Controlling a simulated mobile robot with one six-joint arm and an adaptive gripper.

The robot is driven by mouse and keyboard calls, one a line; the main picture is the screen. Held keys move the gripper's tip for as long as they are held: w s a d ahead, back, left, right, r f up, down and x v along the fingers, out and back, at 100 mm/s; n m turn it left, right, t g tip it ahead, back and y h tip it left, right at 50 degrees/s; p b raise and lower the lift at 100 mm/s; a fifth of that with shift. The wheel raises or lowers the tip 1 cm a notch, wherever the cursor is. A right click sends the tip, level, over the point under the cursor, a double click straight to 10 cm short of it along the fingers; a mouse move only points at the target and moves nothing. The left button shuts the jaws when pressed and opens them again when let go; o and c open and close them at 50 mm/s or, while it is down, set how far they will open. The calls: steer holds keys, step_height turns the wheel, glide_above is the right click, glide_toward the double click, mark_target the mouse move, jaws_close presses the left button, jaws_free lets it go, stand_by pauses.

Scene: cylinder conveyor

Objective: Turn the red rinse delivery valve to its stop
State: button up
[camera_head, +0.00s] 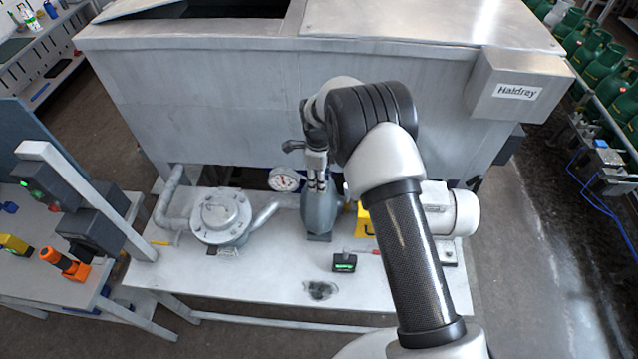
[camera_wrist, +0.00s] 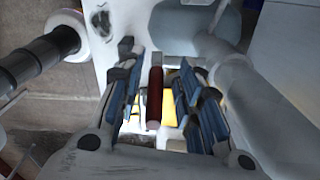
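The red valve handle (camera_wrist: 155,96) shows in the wrist view as a short red bar. It lies between the two blue-padded fingers of my gripper (camera_wrist: 160,78), with a gap to the finger on each side. My gripper is open around the handle and does not appear to touch it. In the head view my gripper (camera_head: 316,168) is beside the pressure gauge, in front of the grey tank. There my arm and the gripper hide the valve handle, so its angle cannot be told from that view.
A white-faced gauge (camera_head: 285,179), a round flanged housing (camera_head: 221,214) and a grey pump body (camera_head: 320,212) stand close by on the pale bench (camera_head: 270,284). A small box with a green display (camera_head: 344,262) lies in front. The grey tank (camera_head: 210,105) rises behind.

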step_height(320, 180, up, 9)
steer(key=shift+s+a+r, duration=0.1)
steer(key=shift+s+r, duration=0.05)
steer(key=shift+r, duration=0.05)
steer(key=shift+s+r, duration=0.15)
steer(key=shift+r, duration=0.15)
steer(key=shift+f, duration=0.1)
